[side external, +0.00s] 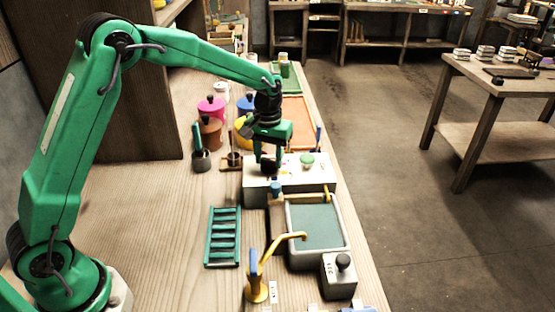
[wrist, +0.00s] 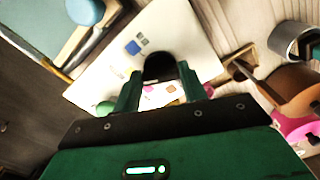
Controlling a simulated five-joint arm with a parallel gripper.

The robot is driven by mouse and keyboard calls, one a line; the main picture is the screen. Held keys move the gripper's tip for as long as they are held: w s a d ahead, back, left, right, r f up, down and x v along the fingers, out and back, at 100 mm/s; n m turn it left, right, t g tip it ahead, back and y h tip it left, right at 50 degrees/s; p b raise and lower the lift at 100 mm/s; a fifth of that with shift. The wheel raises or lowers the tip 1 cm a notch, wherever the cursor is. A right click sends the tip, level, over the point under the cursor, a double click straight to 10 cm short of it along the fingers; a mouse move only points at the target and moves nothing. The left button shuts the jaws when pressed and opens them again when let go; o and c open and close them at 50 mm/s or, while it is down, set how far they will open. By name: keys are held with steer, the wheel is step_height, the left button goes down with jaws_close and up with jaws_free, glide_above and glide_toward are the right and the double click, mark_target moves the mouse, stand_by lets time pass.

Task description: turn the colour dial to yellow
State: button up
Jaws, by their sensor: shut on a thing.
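A pale box (side external: 315,175) stands in the middle of the bench, and its pale top panel also fills the wrist view (wrist: 115,65). My gripper (side external: 268,162) points down onto the left part of this box. In the wrist view my gripper (wrist: 159,80) has its two green fingers on either side of a black dial (wrist: 160,66), shut on it. I cannot tell which colour the dial points to. A green knob (side external: 306,160) sits on the same box, right of my gripper.
A framed green-grey basin (side external: 318,222), a yellow spout (side external: 257,285) and a grey box with a black knob (side external: 338,275) stand in front. A green rack (side external: 223,237) lies to the left. Pink (side external: 211,106) and brown (side external: 209,132) pots stand behind. The bench's left front is bare.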

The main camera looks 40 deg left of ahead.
mark_target(269, 159)
steer(key=shift+r, duration=0.1)
steer(key=o, duration=1)
step_height(269, 159, up, 7)
steer(key=shift+r, duration=0.4)
steer(key=shift+s, duration=0.1)
